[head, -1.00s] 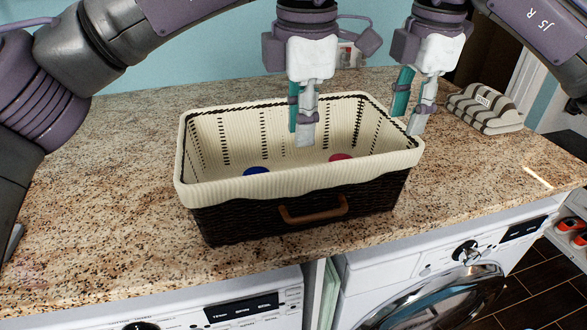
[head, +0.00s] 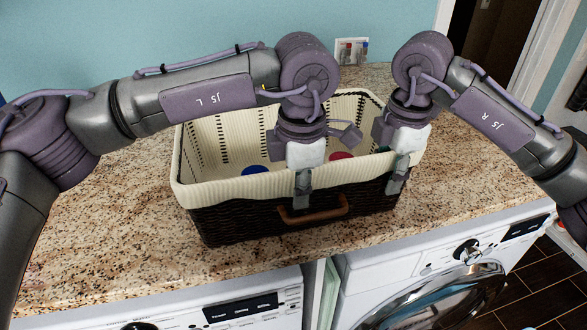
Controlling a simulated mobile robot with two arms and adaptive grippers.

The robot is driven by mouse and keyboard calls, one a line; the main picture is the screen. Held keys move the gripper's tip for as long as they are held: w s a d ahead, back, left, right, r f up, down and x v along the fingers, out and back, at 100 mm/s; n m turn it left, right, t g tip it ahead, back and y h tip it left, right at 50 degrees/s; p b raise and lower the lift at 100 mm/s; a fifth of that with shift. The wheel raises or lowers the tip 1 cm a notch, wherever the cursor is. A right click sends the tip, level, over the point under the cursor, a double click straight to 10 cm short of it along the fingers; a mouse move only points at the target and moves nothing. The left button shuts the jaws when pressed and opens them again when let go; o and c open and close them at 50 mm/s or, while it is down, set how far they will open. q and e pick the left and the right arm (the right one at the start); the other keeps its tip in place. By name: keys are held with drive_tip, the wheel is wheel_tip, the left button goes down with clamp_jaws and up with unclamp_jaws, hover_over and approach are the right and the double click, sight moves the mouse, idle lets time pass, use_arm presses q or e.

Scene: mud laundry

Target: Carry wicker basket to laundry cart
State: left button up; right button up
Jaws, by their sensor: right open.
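The wicker basket (head: 245,218) sits upright on the granite counter. It is dark woven wicker with a cream liner folded over its rim and a brown handle on its front. My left gripper (head: 303,186) is at the middle of the front rim, with one finger showing outside the liner; its other finger is hidden, so I cannot tell its opening. My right gripper (head: 398,178) is open at the front right corner, with a finger in front of the basket's wall. A blue item (head: 255,170) and a red item (head: 341,156) lie inside. I see no laundry cart.
The granite counter (head: 100,240) has free room left of the basket. Two white front-loading machines stand below its front edge, one with a round door (head: 440,300). A wall outlet box (head: 351,50) is behind. Dark floor (head: 515,290) shows at right.

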use_arm(q)
drive_tip(key=shift+f, duration=0.15)
use_arm(e)
drive_tip(key=shift+f, duration=0.15)
use_arm(q)
drive_tip(key=shift+s, duration=0.15)
use_arm(e)
drive_tip(key=shift+s, duration=0.1)
use_arm(q)
clamp_jaws()
use_arm(e)
drive_tip(key=c, duration=0.5)
clamp_jaws()
